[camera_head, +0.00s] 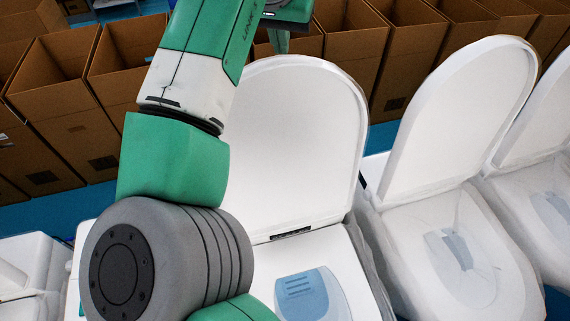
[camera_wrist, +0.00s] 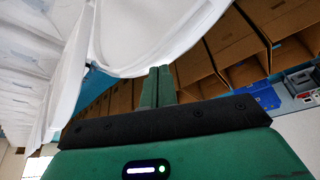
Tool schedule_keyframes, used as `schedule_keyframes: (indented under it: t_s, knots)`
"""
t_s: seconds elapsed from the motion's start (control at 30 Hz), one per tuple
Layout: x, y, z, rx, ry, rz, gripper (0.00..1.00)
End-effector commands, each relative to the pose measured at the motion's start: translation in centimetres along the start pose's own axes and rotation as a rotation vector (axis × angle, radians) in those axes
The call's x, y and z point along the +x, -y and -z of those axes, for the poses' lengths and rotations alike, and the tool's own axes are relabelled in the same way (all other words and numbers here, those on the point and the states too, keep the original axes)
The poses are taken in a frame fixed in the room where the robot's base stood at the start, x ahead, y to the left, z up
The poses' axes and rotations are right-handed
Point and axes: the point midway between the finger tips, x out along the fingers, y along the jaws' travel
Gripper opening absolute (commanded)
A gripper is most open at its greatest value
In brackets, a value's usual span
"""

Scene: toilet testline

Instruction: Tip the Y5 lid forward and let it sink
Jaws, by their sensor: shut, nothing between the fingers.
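A white toilet lid (camera_head: 295,150) stands raised, almost upright, in the middle of the head view; I take it as the Y5 lid, though no label is readable. Its toilet (camera_head: 345,270) is below, with a blue and white insert (camera_head: 310,295) in the bowl area. My gripper (camera_head: 278,46) is at the lid's top edge, its tips partly hidden there. In the wrist view my gripper's green fingers (camera_wrist: 156,72) are together and empty, close to the rim of the white lid (camera_wrist: 135,35). I cannot tell whether they touch it.
More toilets with raised lids stand to the right, the nearest lid (camera_head: 460,110) close by. A white toilet (camera_head: 30,265) is at the lower left. Open cardboard boxes (camera_head: 65,100) line the back, behind the lids. A blue floor strip (camera_head: 50,210) runs between.

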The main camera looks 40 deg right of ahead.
Motion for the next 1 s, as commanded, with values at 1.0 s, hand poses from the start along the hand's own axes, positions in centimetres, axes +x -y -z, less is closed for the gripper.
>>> schedule_keyframes:
  t_s: [1.0]
  knots:
    - [0.3, -0.9, -1.7, 0.001, 0.0, -0.001, 0.0]
